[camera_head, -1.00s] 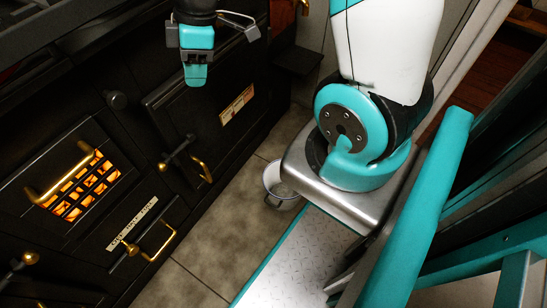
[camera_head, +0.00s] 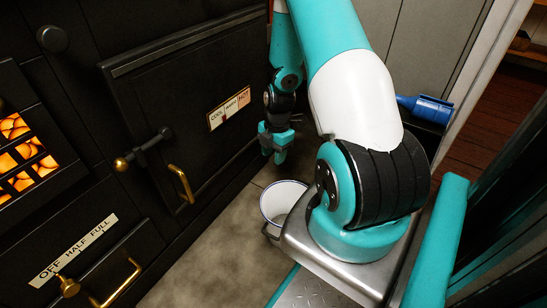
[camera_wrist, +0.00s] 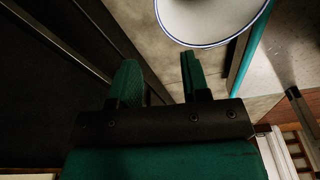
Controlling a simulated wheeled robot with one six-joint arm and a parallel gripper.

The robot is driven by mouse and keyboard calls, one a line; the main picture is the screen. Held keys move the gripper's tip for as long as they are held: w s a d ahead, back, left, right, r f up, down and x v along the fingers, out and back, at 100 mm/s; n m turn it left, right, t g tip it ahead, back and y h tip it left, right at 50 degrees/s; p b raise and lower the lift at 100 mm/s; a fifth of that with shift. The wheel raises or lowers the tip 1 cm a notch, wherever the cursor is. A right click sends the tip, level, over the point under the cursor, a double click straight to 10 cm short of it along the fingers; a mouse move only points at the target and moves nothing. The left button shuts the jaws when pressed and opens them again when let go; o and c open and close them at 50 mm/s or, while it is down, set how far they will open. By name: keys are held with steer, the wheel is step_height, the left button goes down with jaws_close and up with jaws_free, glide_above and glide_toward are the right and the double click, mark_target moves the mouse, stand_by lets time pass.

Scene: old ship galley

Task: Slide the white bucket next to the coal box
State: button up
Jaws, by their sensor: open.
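The white bucket (camera_head: 279,201), with a dark blue rim, stands upright on the floor between the black stove and my base. It also shows at the top of the wrist view (camera_wrist: 208,18), partly cut off by the frame. My gripper (camera_head: 273,150) is low, just beyond the bucket in the head view. Its fingers (camera_wrist: 160,68) are apart with nothing between them in the wrist view, and a gap seems to lie between them and the bucket. I cannot make out the coal box for certain; part of the scene is hidden behind my arm.
The black stove (camera_head: 150,110) with brass handles (camera_head: 181,184) fills the left side. A blue cylindrical object (camera_head: 430,109) lies at the right, behind my arm. Bare stone floor (camera_head: 205,255) is free in front of the bucket.

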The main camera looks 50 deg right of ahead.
mark_target(270, 187)
steer(key=f+b, duration=0.3)
steer(key=f, duration=0.2)
steer(key=a+f+b, duration=0.1)
steer(key=f+b, duration=0.2)
steer(key=f, duration=0.3)
steer(key=a+f+b, duration=0.1)
steer(key=f+b, duration=0.2)
steer(key=f, duration=0.3)
steer(key=shift+w+f+b, duration=0.15)
steer(key=shift+b, duration=0.25)
steer(key=shift+c, duration=0.2)
jaws_close()
stand_by(0.6)
